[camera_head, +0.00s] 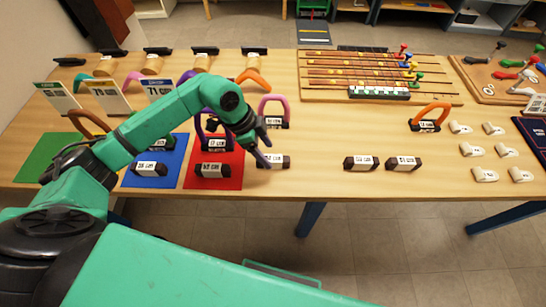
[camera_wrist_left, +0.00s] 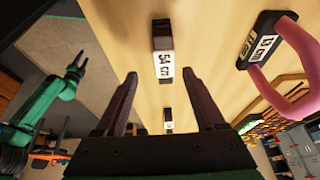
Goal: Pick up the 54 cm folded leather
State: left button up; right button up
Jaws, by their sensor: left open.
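The 54 cm folded leather is a dark block with a white "54 cm" label. It lies on the wooden table (camera_head: 330,135), just right of the red mat, in the head view (camera_head: 277,161). In the left wrist view the 54 cm folded leather (camera_wrist_left: 163,52) lies ahead, roughly centred between the fingers. My left gripper (camera_head: 264,150) is open and empty, just above and left of the block; its fingers partly cover it in the head view. My right gripper (camera_wrist_left: 78,63) shows small in the left wrist view, its fingers apart and nothing between them.
A pink loop on a labelled block (camera_head: 273,110) stands close behind. The red mat (camera_head: 228,181) and blue mat (camera_head: 174,181) carry labelled blocks to the left. Two more labelled blocks (camera_head: 362,162) (camera_head: 403,162) lie to the right, with clear table between.

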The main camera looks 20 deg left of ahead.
aim_at(272, 158)
pick_arm(q)
jog(key=p+x, duration=0.1)
jog(key=x, duration=0.1)
jog(key=p+x, duration=0.1)
jog(key=x, duration=0.1)
jog(key=shift+w+f, duration=0.35)
jog(key=shift+w, duration=0.1)
jog(key=shift+d+f, duration=0.1)
jog(key=shift+f, duration=0.25)
jog(key=shift+s+f, duration=0.1)
jog(key=c, duration=0.4)
grip_shut()
pick_arm(e)
jog(key=shift+w+a+r, duration=0.1)
jog(key=shift+w+r, duration=1)
jog(key=shift+w, duration=0.05)
